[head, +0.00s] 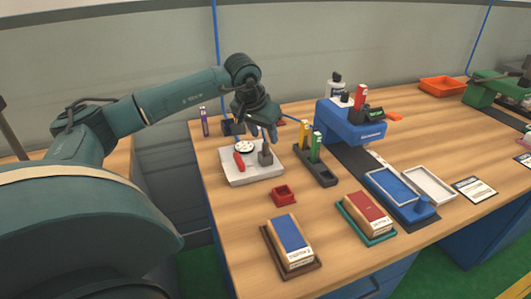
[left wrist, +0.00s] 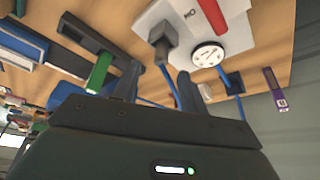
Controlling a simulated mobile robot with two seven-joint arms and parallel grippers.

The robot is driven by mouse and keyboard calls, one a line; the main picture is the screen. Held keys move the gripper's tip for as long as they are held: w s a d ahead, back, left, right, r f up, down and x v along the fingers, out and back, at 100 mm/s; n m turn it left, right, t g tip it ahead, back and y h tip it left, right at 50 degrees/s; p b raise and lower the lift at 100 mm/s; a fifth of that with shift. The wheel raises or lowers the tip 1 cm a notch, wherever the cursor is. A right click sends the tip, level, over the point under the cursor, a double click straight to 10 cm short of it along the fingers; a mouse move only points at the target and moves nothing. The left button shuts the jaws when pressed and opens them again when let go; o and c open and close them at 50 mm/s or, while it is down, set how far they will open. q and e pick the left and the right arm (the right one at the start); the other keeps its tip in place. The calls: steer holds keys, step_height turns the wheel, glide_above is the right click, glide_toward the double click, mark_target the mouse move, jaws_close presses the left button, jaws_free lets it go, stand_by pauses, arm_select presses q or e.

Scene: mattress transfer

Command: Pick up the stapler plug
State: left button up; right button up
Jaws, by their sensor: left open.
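A dark grey plug-like piece (head: 265,155), which I take for the stapler plug, stands on the right part of a pale board (head: 252,178). It also shows in the left wrist view (left wrist: 163,42), with a blue line running from it. The board also carries a round white dial (head: 244,147) and a red lever (head: 239,160). My left gripper (head: 263,132) is above the board, close over the grey piece. In the left wrist view its open fingers (left wrist: 157,86) are on either side of the blue line, short of the grey piece. The gripper looks empty.
A small red tray (head: 283,195) lies in front. A blue machine (head: 350,122) is further right. A purple-labelled tube (head: 204,122) stands at the back left. Blue lines hang behind.

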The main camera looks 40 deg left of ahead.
mark_target(265, 142)
arm_select(q)
steer(key=x, duration=0.4)
steer(key=shift+s+f, duration=0.1)
steer(key=shift+s, duration=0.05)
steer(key=shift+c, duration=0.4)
jaws_close()
